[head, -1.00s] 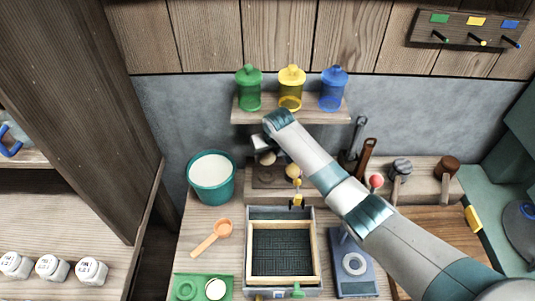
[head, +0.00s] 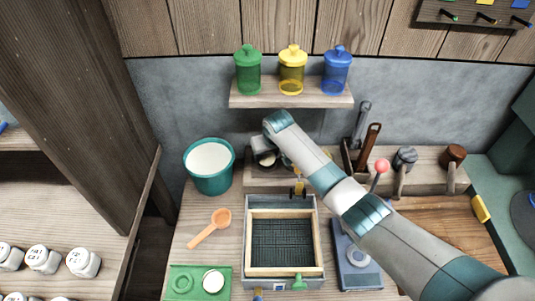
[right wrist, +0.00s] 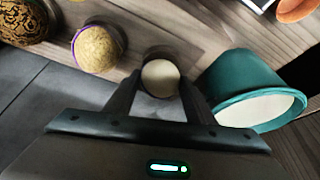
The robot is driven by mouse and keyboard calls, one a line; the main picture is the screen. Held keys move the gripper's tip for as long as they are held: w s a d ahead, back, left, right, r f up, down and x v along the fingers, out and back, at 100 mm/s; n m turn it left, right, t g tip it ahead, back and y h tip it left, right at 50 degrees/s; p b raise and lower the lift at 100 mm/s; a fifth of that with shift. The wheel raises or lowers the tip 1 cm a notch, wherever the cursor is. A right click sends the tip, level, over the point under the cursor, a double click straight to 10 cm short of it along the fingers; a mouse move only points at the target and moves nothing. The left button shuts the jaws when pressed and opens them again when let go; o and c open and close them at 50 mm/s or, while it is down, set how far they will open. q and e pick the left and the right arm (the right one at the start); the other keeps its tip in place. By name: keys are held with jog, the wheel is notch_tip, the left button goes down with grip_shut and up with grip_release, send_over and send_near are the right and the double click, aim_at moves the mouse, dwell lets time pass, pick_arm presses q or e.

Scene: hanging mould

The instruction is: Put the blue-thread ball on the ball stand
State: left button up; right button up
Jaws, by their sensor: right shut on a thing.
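My right gripper (head: 266,157) is over the left part of the low wooden block at the back of the bench. In the right wrist view its fingers (right wrist: 160,90) are shut on a pale round ball (right wrist: 160,77); I see no thread on its visible side. A dark round shape (right wrist: 161,52) shows just behind it, perhaps a hollow. A tan ball with a violet-blue thread (right wrist: 98,48) rests apart, left of the fingers. A dark patterned ball (right wrist: 22,20) is farther left. I cannot tell which part is the ball stand. My left gripper is out of view.
A teal bucket with white contents (head: 210,183) stands close left of the gripper. A framed tray (head: 284,270) and an orange scoop (head: 210,228) lie in front. A shelf (head: 290,99) with green, yellow and blue jars hangs above. Upright tools (head: 368,145) stand to the right.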

jog(key=shift+f, duration=0.1)
dwell(0.6)
jog(key=o, duration=1.3)
jog(key=shift+s, duration=0.1)
jog(key=b+v, duration=0.2)
jog(key=v, duration=1.5)
jog(key=shift+d+b, duration=0.15)
jog(key=shift+b, duration=0.15)
jog(key=shift+s, duration=0.15)
